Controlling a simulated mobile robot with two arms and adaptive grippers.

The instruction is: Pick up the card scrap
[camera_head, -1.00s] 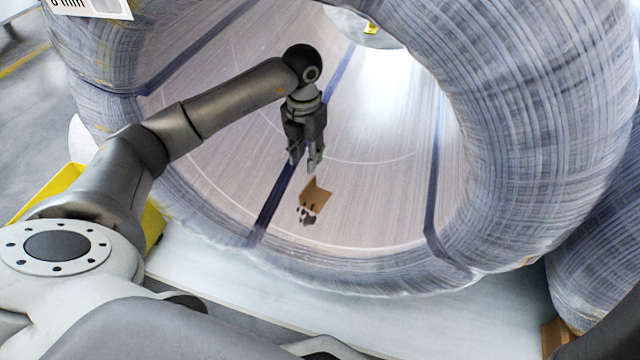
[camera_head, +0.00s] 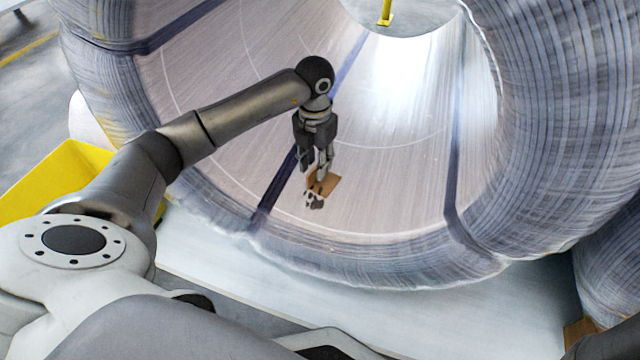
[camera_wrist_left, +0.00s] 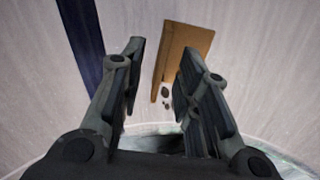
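The card scrap (camera_head: 329,184) is a small brown piece lying inside the coil (camera_head: 560,130), on its pale inner wall near a dark blue strap. My left gripper (camera_head: 318,172) points down just over it and hides part of it in the head view. In the left wrist view, the card scrap (camera_wrist_left: 186,48) lies beyond the fingertips, partly behind the right-hand finger. There the left gripper (camera_wrist_left: 163,58) is open, with nothing held between its fingers. I cannot tell whether a finger touches the card. My right gripper is not in view.
Small dark lumps (camera_head: 314,200) lie beside the card, and also show in the left wrist view (camera_wrist_left: 165,94). A yellow bin (camera_head: 50,180) stands at the left. Another wrapped coil (camera_head: 612,262) is at the right. The inner wall around the card is otherwise clear.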

